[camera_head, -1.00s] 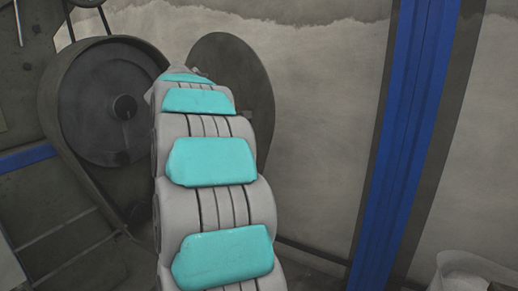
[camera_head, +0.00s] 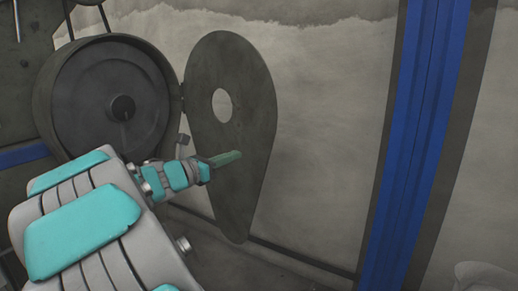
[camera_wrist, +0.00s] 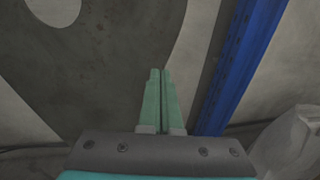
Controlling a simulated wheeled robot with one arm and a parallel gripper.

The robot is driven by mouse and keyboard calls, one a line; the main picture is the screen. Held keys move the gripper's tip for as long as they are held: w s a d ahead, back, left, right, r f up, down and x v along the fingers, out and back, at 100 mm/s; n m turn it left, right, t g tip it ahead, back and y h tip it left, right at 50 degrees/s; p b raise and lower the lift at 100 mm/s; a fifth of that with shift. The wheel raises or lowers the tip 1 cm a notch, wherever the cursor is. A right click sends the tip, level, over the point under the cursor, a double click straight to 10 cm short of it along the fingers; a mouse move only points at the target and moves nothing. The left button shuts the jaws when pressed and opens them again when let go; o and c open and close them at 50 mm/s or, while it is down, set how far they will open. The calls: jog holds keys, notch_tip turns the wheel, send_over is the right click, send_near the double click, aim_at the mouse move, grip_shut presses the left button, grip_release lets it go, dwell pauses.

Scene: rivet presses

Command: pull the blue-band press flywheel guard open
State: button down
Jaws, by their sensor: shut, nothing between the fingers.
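The flywheel guard (camera_head: 228,75) is a dark teardrop plate with a round hole. In the head view it stands swung out to the right of the flywheel (camera_head: 85,110), with the flywheel's face uncovered. The blue-band press (camera_head: 22,155) is at the left edge. My gripper (camera_head: 238,154) is shut and empty, with its green fingers in front of the guard's lower half; whether they touch it I cannot tell. In the wrist view the guard (camera_wrist: 110,60) lies beyond the gripper (camera_wrist: 160,72), with the hole at upper left. My arm hides the lower part of the flywheel housing.
A blue post (camera_head: 412,140) stands to the right, with a pale stained wall (camera_head: 330,120) behind. A pale rounded object (camera_head: 480,276) is at the lower right corner. Free room shows between the guard and the post.

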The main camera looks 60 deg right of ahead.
aim_at(266, 145)
jog(key=x, duration=1)
jog(key=shift+f+b, duration=0.1)
jog(key=shift+b, duration=0.3)
jog(key=shift+d, duration=0.4)
jog(key=shift+s, duration=0.1)
jog(key=shift+s+d, duration=0.2)
jog(key=shift+d, duration=0.25)
jog(key=s+d+n+t, duration=0.1)
jog(key=d+t, duration=0.1)
jog(key=d, duration=0.6)
jog(key=shift+s+d, duration=0.3)
jog(key=shift+s, duration=0.1)
jog(key=a, duration=0.5)
jog(key=w+a, duration=0.1)
jog(key=a, duration=0.1)
jog(key=shift+w+a, duration=0.1)
jog(key=shift+a, duration=0.3)
